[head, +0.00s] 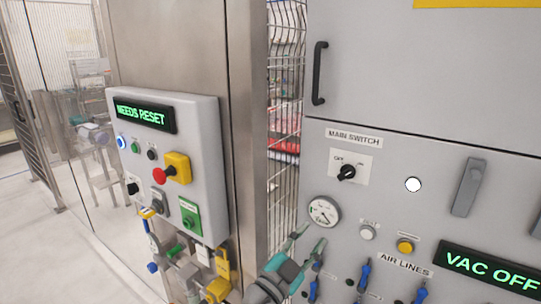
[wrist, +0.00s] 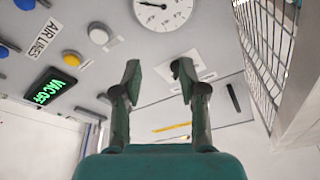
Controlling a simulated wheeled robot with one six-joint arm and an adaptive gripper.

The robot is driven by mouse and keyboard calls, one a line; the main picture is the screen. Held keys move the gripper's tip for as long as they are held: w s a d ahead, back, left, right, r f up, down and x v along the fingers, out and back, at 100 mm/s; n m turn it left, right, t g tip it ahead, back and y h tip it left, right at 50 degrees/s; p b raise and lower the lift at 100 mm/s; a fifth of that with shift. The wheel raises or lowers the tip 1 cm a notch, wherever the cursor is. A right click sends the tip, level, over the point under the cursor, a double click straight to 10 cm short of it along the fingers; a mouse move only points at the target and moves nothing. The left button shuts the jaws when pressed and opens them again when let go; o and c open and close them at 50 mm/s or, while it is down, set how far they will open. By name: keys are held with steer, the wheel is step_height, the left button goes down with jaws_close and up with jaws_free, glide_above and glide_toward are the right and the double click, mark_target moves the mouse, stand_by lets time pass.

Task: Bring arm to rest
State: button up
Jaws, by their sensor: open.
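My gripper (head: 305,240) is open and empty at the bottom middle of the head view, in front of the grey cabinet panel. Its two green fingers also show in the wrist view (wrist: 158,72), spread apart with nothing between them. A pressure gauge (head: 323,211) is just above the fingers in the head view. The wrist view, which looks upside down, shows the gauge (wrist: 163,12) beyond the fingertips. I cannot tell whether a finger touches the panel.
A control box (head: 207,150) reading NEEDS RESET is on the left, with padlocks and tags (head: 218,290) below it. The main switch (head: 347,172), air line valves (head: 364,277) and a VAC OFF display (head: 490,267) are on the cabinet. A wire mesh (head: 284,90) stands between.

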steer(key=s+d+f+n+y, duration=0.2)
steer(key=s+f+n+y, duration=0.15)
steer(key=f, duration=0.45)
steer(key=s+d+f+n+t+y, duration=0.1)
steer(key=s+f+n+y, duration=0.25)
steer(key=f, duration=0.45)
steer(key=s+d+f+n+y, duration=0.25)
steer(key=s+f+n, duration=0.25)
steer(key=f, duration=0.3)
steer(key=s+f+n+g+y, duration=0.1)
steer(key=s+f+y, duration=0.15)
steer(key=s, duration=0.45)
steer(key=s+f+n+y, duration=0.1)
steer(key=s+f+n, duration=0.1)
steer(key=s+f, duration=0.3)
steer(key=d+r+v, duration=0.1)
steer(key=d+v, duration=0.1)
steer(key=v, duration=1)
steer(key=d+r+v, duration=0.1)
steer(key=v, duration=1.1)
steer(key=shift+d+r+y, duration=0.3)
steer(key=shift+d+r, duration=0.05)
steer(key=shift+r, duration=0.15)
